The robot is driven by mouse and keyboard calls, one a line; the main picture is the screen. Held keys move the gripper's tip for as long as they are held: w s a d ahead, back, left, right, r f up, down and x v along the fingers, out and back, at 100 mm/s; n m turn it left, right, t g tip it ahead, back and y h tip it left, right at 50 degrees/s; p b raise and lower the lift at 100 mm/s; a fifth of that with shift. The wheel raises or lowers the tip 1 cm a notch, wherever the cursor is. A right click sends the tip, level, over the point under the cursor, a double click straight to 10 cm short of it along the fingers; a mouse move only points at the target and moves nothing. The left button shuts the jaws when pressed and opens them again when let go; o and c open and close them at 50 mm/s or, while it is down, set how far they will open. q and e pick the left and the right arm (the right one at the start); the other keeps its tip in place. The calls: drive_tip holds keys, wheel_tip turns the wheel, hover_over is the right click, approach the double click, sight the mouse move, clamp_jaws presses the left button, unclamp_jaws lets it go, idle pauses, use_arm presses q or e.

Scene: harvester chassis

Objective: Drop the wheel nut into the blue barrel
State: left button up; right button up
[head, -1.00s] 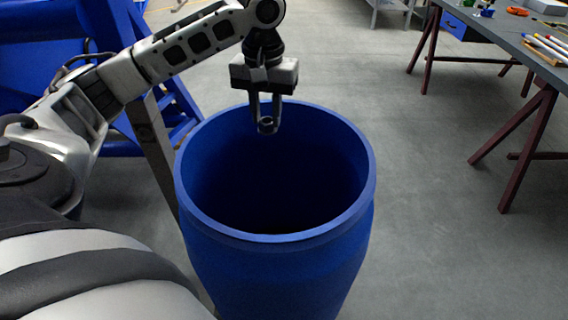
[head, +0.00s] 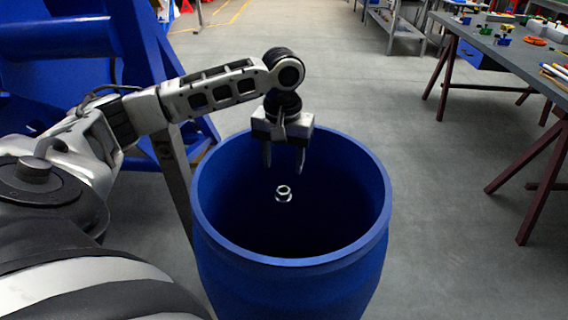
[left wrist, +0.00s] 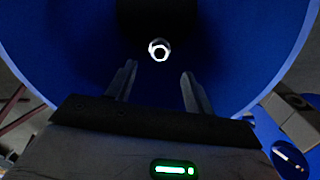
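The wheel nut (head: 283,193) is a small silvery ring-shaped piece inside the mouth of the blue barrel (head: 290,262), below my left gripper and apart from it. It also shows in the left wrist view (left wrist: 159,49), beyond the fingertips against the dark barrel interior. The head view shows nothing under the nut, and the barrel's bottom is too dark to make out. My left gripper (head: 283,168) is open and empty over the barrel's far part, fingers pointing down. It also shows in the left wrist view (left wrist: 156,82) with its fingers spread. My right gripper is not in view.
A blue metal frame (head: 70,70) stands behind my left arm at the left. A workbench (head: 510,55) with tools and small parts stands at the right on dark red trestle legs. The grey floor between barrel and bench is clear.

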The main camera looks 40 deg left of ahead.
use_arm(q)
wheel_tip(320, 180, up, 16)
idle(0.8)
idle(0.4)
